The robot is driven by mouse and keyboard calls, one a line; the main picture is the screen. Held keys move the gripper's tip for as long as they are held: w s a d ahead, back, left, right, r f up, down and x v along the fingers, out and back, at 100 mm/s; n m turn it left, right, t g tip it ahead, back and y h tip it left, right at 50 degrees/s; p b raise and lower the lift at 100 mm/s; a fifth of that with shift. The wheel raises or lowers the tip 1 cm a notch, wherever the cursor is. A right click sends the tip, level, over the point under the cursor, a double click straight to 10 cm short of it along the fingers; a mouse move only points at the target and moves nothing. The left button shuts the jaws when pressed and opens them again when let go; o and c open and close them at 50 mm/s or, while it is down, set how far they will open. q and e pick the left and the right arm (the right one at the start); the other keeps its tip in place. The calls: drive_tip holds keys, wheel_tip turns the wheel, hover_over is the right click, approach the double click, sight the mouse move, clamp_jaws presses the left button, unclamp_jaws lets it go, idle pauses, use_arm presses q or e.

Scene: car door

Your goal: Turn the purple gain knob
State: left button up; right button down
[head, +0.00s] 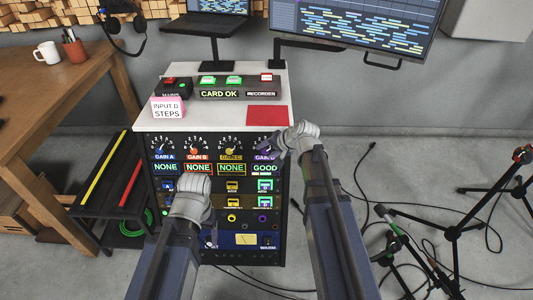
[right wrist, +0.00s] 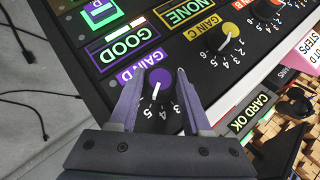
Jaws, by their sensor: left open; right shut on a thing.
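The purple gain knob (right wrist: 159,78), labelled GAIN D, sits at the right end of the knob row on the rack's front. In the right wrist view its white pointer line points down towards the middle numbers of its scale. My right gripper (right wrist: 159,84) has one finger on each side of the knob and is shut on it. In the head view my right gripper (head: 273,150) covers most of the knob. The display below reads GOOD (head: 264,168). My left gripper (head: 210,238) is open and empty, low in front of the rack.
The blue, orange and yellow gain knobs sit left of the purple one; three displays there read NONE (head: 198,167). The rack top (head: 222,118) holds a CARD OK box (head: 219,93), a pink INPUT D STEPS block (head: 167,107) and a red card (head: 267,115). Stands and cables lie right.

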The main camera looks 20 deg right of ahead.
drive_tip(key=shift+m, duration=0.3)
idle(0.4)
drive_tip(key=shift+c, duration=1.8)
unclamp_jaws()
drive_tip(key=shift+r, duration=0.1)
drive_tip(key=p+v, duration=0.5)
drive_tip(key=v, duration=0.2)
drive_tip(key=shift+s+d, duration=0.25)
drive_tip(key=shift+s, duration=0.1)
drive_tip(key=shift+r, duration=0.1)
